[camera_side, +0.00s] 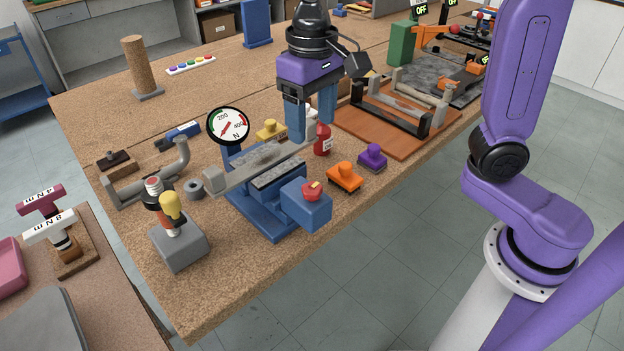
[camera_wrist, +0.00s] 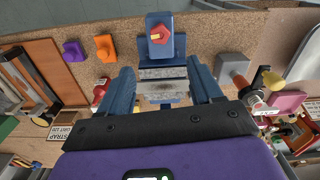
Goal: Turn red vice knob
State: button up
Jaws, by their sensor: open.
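The blue vice (camera_side: 270,215) stands near the front edge of the brown workbench. Its red knob (camera_side: 312,190), with a yellow mark on top, sits on the vice's near right end. In the wrist view the red knob (camera_wrist: 158,34) is at the top centre, beyond the fingertips. My gripper (camera_side: 312,135) points down above and behind the vice, with its two blue fingers apart. In the wrist view my gripper (camera_wrist: 162,70) is open, with the vice's grey jaw area showing between its fingers. The fingers do not touch the knob.
A round force gauge (camera_side: 228,126) stands behind the vice. An orange knob block (camera_side: 345,177) and a purple one (camera_side: 372,157) lie to its right, near a red bottle (camera_side: 323,140). A grey joystick box (camera_side: 178,246) stands left. The bench edge is close in front.

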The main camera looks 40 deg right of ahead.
aim_at(312, 188)
notch_tip(312, 188, down, 14)
jog(key=shift+r, duration=0.1)
dwell(0.5)
jog(key=c, duration=1)
